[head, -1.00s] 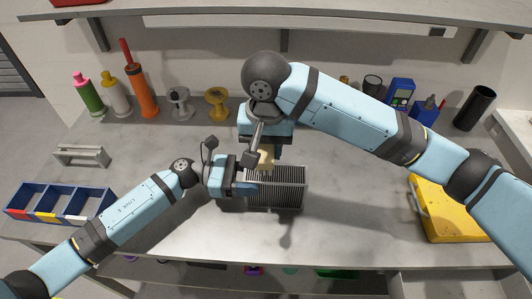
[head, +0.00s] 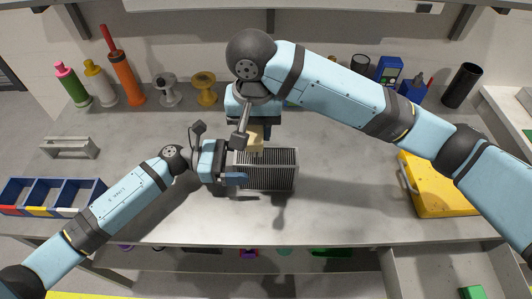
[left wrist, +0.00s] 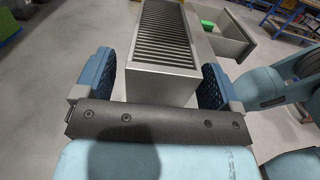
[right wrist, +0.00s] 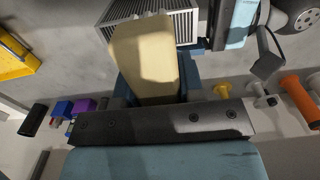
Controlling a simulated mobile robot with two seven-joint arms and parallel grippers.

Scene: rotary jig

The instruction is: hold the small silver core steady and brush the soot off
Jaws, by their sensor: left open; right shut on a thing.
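The silver core (head: 268,182) is a finned metal block standing on the grey worktop, near its front middle. It also shows in the left wrist view (left wrist: 163,82), with dark gaps between its fins. My left gripper (head: 236,165) is open at the core's left end, with the block between its spread blue fingers and a gap visible on each side. My right gripper (head: 262,130) is shut on a beige block-like brush (right wrist: 145,55) behind and above the core. The brush's end is close to the fins; contact cannot be told. Soot cannot be clearly made out.
A blue divided bin (head: 53,196) and a grey handle-shaped bracket (head: 68,148) are at left. Bottles and spools (head: 204,88) line the back. A yellow case (head: 432,188) is at right. An open drawer (head: 440,270) juts out at front right. Worktop right of the core is clear.

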